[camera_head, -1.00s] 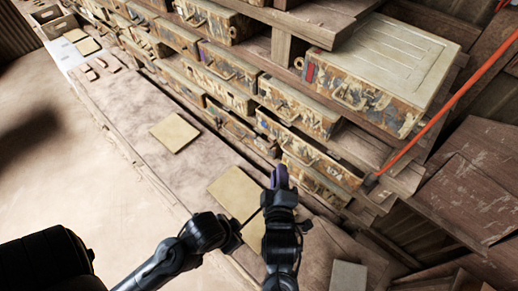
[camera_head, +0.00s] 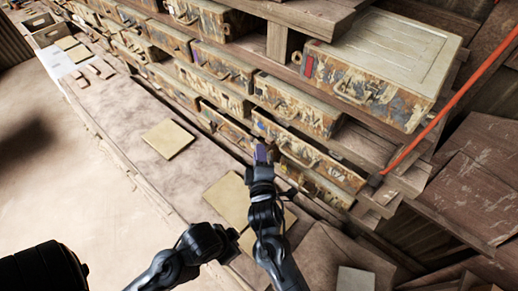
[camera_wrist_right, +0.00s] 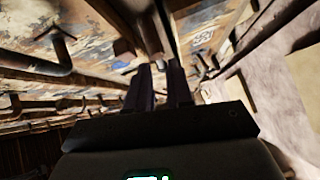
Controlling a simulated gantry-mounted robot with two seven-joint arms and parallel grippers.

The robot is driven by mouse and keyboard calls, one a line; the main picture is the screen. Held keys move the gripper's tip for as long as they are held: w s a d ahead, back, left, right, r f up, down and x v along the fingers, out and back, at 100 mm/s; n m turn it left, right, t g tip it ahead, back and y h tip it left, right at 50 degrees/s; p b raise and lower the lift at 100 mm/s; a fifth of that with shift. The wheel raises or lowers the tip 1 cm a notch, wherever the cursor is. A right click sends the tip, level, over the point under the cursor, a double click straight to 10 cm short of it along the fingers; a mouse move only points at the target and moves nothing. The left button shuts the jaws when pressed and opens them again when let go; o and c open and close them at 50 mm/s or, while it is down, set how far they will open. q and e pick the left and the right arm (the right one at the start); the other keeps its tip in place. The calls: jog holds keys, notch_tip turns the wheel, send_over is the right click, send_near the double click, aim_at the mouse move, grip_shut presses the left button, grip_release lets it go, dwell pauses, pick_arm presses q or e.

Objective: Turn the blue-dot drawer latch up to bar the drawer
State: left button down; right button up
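My right gripper (camera_head: 262,155) is at the front of the lower drawer row, its purple-toned fingertips close to the drawer faces. In the right wrist view its two dark fingers (camera_wrist_right: 160,80) point away from the camera with a narrow gap between them, and I see nothing clearly held there. The worn, painted drawer fronts (camera_head: 300,150) have handles and small fittings along the rails. My left gripper is not in view.
A large pale-topped case (camera_head: 385,55) sits at the upper right, with a red-orange bar (camera_head: 440,120) beside it. Tan square tiles lie on the bench, one in the middle (camera_head: 168,139) and one by my arm (camera_head: 228,198). The bench left of the gripper is mostly clear.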

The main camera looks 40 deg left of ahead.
jog(key=shift+x, duration=1.15)
jog(key=shift+c, duration=0.3)
grip_shut()
jog(key=shift+f, duration=0.1)
